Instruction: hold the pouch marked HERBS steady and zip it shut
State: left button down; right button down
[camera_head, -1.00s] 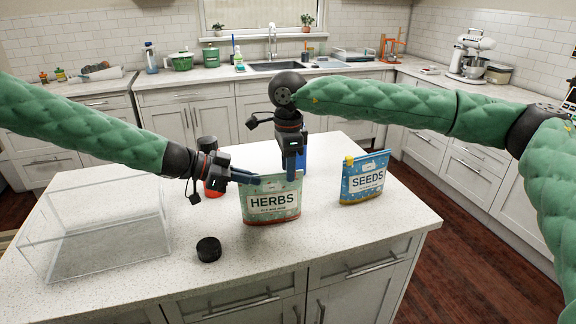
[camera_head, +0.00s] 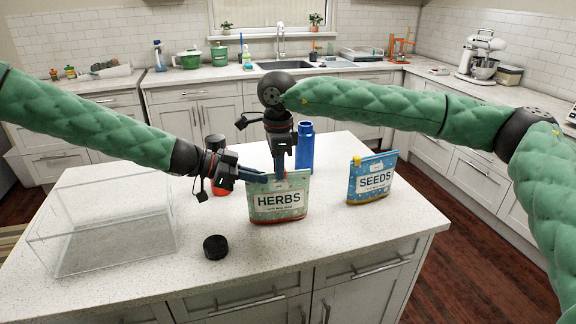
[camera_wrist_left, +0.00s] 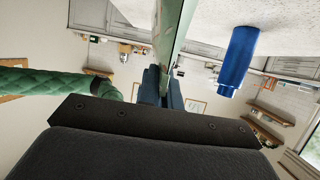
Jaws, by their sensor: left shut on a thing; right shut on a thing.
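The HERBS pouch (camera_head: 278,206), green with a red-brown lower band, stands upright on the island worktop, its label facing me. My left gripper (camera_head: 266,176) is shut on the pouch's top left part. In the left wrist view the pouch (camera_wrist_left: 176,30) shows edge-on, running between the left fingers (camera_wrist_left: 164,88). My right gripper (camera_head: 279,176) points down at the pouch's top edge, just right of the left fingertips, and is shut at the zip. The zip slider is hidden by the fingers, so I cannot see how much of the zip is closed.
The blue SEEDS pouch (camera_head: 372,180) stands to the right. A blue bottle (camera_head: 305,148) is behind the HERBS pouch. A black lid (camera_head: 215,247) lies in front, and a clear box (camera_head: 103,235) stands at the left. The worktop's front right is free.

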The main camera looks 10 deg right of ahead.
jog(key=shift+d, duration=0.1)
jog(key=c, duration=1.3)
grip_release()
jog(key=shift+r, duration=0.15)
notch_tip(320, 180, up, 12)
jog(key=shift+w+f, duration=0.1)
jog(key=shift+f, duration=0.05)
jog(key=shift+c, duration=0.5)
